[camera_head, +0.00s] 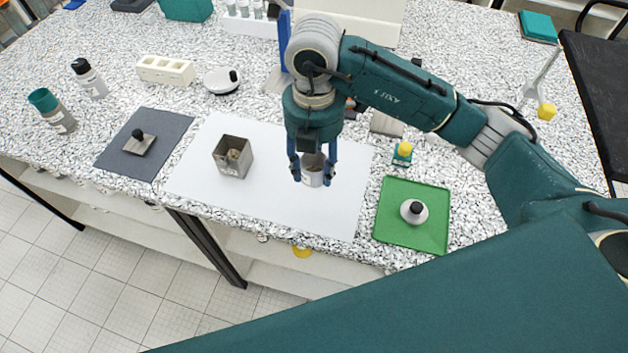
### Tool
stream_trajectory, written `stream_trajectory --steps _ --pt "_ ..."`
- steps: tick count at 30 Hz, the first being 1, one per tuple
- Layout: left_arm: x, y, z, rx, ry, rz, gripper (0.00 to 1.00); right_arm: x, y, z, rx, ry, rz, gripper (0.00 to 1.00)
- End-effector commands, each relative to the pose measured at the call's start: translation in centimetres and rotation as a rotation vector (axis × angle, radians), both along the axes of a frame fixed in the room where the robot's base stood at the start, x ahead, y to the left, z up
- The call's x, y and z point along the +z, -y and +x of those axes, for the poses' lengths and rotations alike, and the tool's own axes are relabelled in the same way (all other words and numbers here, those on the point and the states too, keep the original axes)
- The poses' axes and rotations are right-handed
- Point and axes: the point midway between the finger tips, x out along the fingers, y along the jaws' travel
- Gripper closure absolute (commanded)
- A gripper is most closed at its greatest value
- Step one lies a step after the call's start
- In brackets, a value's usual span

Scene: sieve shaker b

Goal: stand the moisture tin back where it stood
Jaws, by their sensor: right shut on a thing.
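My right gripper (314,178) comes down from above and is shut on a small round grey tin with a pale label, the moisture tin (313,172). The tin is upright between the two blue fingers, over the right part of the white mat (270,205). I cannot tell whether its base touches the mat. A round lid with a black knob (413,212) lies on the green tray (385,228) to the right. My left gripper is not in view.
A square metal box (232,157) with brownish contents stands on the white mat, left of the tin. A dark mat (170,130) holds a square knobbed lid (137,145). The mat's front middle is clear.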

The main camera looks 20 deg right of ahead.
Motion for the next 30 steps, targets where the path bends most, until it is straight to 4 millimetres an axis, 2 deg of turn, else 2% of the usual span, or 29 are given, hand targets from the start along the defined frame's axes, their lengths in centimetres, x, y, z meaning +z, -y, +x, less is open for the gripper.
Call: stream_trajectory --steps 3,8,15,28,29,30 --pt "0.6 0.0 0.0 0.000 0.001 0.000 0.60 -1.5 0.1 0.0 0.000 0.000 -0.002 0.78" --pt "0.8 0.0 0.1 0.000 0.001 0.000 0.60 -2.7 0.1 0.0 -0.001 0.001 -0.001 0.78" --pt "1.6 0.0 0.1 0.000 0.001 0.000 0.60 -6.1 0.1 0.0 -0.001 0.001 -0.001 0.78" --pt "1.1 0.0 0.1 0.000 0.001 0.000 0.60 -7.0 0.1 0.1 0.001 0.003 -0.001 0.78" --pt "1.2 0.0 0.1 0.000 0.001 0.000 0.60 -7.0 0.1 0.1 0.001 0.003 -0.001 0.56" --pt "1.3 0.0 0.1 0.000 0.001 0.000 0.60 -6.9 0.1 0.1 0.001 0.003 -0.001 0.48"
